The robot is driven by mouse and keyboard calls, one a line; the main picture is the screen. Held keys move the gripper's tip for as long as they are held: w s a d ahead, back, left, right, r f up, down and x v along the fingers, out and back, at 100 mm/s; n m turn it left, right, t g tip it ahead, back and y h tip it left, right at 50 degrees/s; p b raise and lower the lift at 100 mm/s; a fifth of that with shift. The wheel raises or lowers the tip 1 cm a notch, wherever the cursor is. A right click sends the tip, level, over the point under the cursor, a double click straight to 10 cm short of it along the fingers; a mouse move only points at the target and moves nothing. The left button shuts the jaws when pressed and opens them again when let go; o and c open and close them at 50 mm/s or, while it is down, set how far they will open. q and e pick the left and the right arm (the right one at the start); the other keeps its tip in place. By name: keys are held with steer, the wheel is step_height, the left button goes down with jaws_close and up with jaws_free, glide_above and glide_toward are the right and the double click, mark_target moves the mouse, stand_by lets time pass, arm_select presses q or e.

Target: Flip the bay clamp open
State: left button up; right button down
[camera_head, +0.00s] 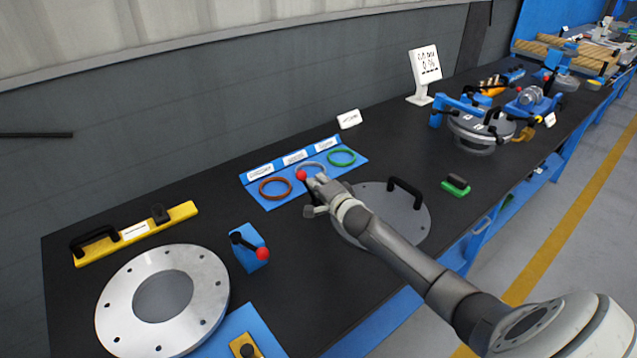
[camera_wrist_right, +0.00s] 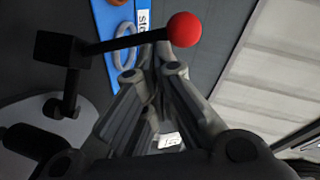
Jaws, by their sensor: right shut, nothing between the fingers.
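A clamp with a red ball knob (camera_head: 302,175) stands at my right gripper (camera_head: 318,188), by the grey disc. Most of its body is hidden behind the gripper in the head view. In the right wrist view its red knob (camera_wrist_right: 184,29), black lever (camera_wrist_right: 112,44) and black pivot block (camera_wrist_right: 58,48) show clearly. The lever crosses in front of the fingertips of my right gripper (camera_wrist_right: 155,72). The fingers are shut and empty; I cannot tell whether they touch the lever. A second clamp, a blue block (camera_head: 249,247) with a black lever and red knob, stands to the left. My left gripper is out of view.
The grey disc (camera_head: 408,222) with a black handle lies under my right arm. A blue mat (camera_head: 262,200) with coloured rings lies behind the gripper. A silver flange ring (camera_head: 207,285) and yellow bar (camera_head: 181,215) are at left. The table between the mat and the right-hand fixtures is mostly clear.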

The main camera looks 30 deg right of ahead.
steer(key=shift+w+a+r+p, duration=0.15)
steer(key=shift+p, duration=0.25)
steer(key=shift+n, duration=0.3)
